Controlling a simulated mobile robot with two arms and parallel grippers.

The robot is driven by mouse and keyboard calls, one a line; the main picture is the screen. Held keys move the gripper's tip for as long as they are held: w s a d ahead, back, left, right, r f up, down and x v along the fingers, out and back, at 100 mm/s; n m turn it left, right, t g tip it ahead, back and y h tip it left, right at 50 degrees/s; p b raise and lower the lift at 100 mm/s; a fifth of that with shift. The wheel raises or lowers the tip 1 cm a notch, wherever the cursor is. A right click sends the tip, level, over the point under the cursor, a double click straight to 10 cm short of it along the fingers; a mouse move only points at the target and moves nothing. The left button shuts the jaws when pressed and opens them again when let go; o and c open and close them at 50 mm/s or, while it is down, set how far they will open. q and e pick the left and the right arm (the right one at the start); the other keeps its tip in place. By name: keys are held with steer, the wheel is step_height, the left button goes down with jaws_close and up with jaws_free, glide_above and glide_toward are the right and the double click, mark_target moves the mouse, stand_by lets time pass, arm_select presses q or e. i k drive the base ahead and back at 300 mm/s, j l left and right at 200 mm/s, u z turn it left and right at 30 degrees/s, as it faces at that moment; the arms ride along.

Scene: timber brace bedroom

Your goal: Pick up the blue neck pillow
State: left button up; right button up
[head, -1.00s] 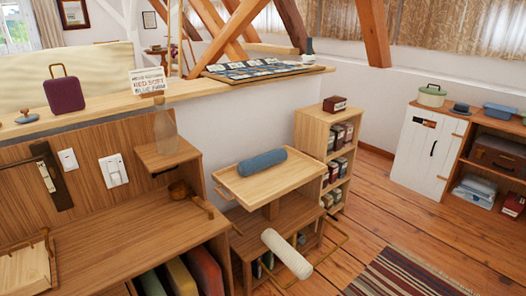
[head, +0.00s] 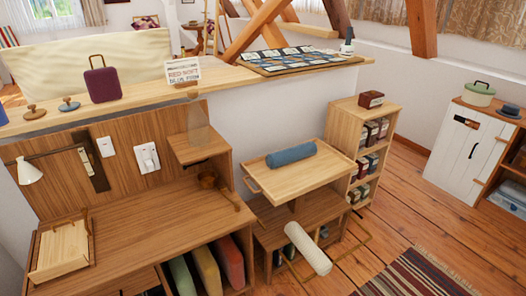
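The blue neck pillow (head: 291,154) is a rounded cylinder. It lies on its side on a small wooden tray-topped stand (head: 276,185), right of the desk and below the long ledge. Nothing covers it. A white roll-shaped piece (head: 307,248) is lower and in front of the stand, beside a thin brass bar. Neither of my grippers shows in the head view.
A wooden desk (head: 140,235) stands at left. A sign (head: 183,73) and a purple case (head: 102,82) stand on the ledge. A shelf of small boxes (head: 344,115) is right of the stand. Wooden floor (head: 395,215) and a striped rug (head: 420,275) lie at right.

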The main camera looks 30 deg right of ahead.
mark_target(275, 160)
steer(key=i+l+u, duration=0.2)
steer(key=l, duration=0.4)
steer(key=i+l+u, duration=0.2)
steer(key=l, duration=0.45)
steer(key=l+u, duration=0.2)
steer(key=l, duration=0.45)
